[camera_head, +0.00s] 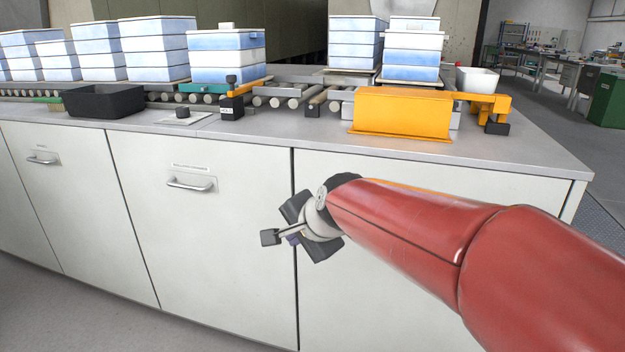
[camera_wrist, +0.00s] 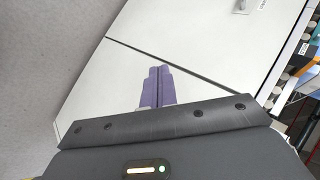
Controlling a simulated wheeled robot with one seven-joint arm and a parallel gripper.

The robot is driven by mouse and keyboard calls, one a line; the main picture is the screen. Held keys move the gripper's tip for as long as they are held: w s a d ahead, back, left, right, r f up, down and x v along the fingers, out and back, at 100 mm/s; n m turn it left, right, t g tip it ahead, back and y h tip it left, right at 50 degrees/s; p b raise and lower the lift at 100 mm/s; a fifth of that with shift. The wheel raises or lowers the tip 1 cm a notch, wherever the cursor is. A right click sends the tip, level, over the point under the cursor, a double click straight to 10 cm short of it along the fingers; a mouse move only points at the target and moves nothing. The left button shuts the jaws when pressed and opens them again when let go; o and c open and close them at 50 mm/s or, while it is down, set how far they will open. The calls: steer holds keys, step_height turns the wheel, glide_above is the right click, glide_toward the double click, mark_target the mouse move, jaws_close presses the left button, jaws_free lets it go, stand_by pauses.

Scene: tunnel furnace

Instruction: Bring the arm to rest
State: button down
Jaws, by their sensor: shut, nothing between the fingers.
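My red arm reaches in from the lower right in the head view. My gripper (camera_head: 291,240) is at its end, in front of the white cabinet doors (camera_head: 215,235) and below the counter top. In the wrist view the two purple fingers of my gripper (camera_wrist: 158,72) lie side by side, shut, with nothing between them. The cabinet doors also show beyond them in the wrist view (camera_wrist: 180,40). The head view shows only a small part of the purple fingers; the wrist hides the rest.
On the counter (camera_head: 530,150) stand a roller conveyor (camera_head: 285,92), stacked blue-and-white boxes (camera_head: 226,58), a black tray (camera_head: 104,101), an orange guard (camera_head: 402,114) and a white bowl (camera_head: 477,80). The grey floor (camera_head: 60,310) at the lower left is clear.

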steer(key=s+d+f+n+h, duration=0.2)
steer(key=s+d+f+n, duration=0.1)
steer(key=s+d, duration=0.8)
steer(key=s+d+f+n+g+h, duration=0.1)
steer(key=s+d+f+n+h, duration=0.2)
steer(key=s+d, duration=0.7)
steer(key=d+n, duration=0.2)
steer(key=shift+s+d, duration=0.3)
steer(key=shift+s, duration=0.1)
